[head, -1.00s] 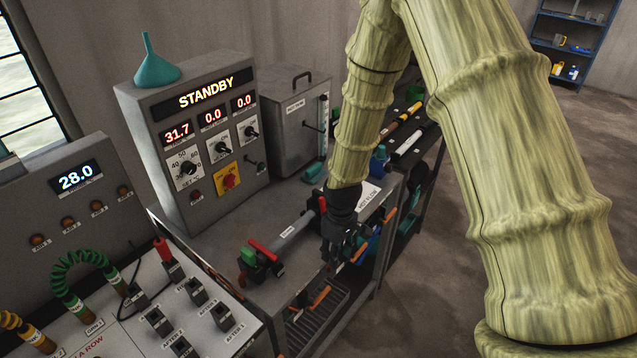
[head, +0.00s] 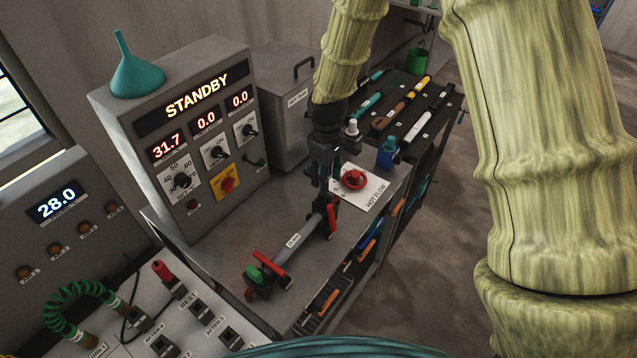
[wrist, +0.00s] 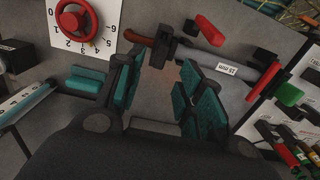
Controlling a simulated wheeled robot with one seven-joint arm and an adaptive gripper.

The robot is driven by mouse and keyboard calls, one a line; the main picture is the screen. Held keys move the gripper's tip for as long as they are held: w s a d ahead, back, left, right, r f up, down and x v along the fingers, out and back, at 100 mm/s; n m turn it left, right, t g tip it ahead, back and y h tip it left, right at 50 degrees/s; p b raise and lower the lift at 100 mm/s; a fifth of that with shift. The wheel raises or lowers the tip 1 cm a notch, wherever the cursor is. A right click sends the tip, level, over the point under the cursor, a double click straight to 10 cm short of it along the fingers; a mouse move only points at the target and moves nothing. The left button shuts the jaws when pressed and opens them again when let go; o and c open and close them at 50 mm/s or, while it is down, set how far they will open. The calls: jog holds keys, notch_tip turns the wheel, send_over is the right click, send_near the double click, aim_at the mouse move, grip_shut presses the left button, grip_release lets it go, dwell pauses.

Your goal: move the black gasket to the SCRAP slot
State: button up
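I cannot make out the black gasket or a slot marked SCRAP in either view. My gripper (head: 322,180) points down over the metal bench, beside the red handwheel (head: 353,178) on its white HOT FLOW plate. In the wrist view my gripper (wrist: 160,88) is open, with teal-padded fingers apart and only grey bench visible between them. A grey labelled pipe (head: 296,238) lies just in front of it. The pipe has a black fitting with a red handle (head: 331,216) at its near-gripper end and a red-handled valve with a green knob (head: 255,275) at the other.
The STANDBY cabinet (head: 190,130) with a teal funnel (head: 136,75) stands at left. Labelled black sockets (head: 198,310) fill the sloping panel at front left. A blue bottle (head: 387,153) stands behind the plate. A rack of tools (head: 410,110) is at the back. Floor at right is clear.

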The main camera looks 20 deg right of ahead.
aim_at(326, 196)
jog(key=shift+s+f+b, duration=0.2)
jog(key=shift+f+b, duration=0.25)
jog(key=shift+b, duration=0.2)
jog(key=f+b, duration=0.1)
jog(key=f, duration=0.1)
jog(key=w+f+b, duration=0.1)
jog(key=f+b, duration=0.1)
jog(key=f, duration=0.1)
jog(key=shift+f, duration=0.35)
jog(key=shift+s+f, duration=0.15)
jog(key=shift+f, duration=0.25)
jog(key=shift+s+f+b, duration=0.35)
jog(key=shift+s+b, duration=0.2)
jog(key=shift+f, duration=0.25)
jog(key=shift+w+f, duration=0.5)
jog(key=shift+s+r, duration=0.25)
jog(key=shift+s, duration=0.05)
jog(key=shift+w+f, duration=0.15)
jog(key=shift+w, duration=0.05)
jog(key=shift+s, duration=0.1)
grip_shut()
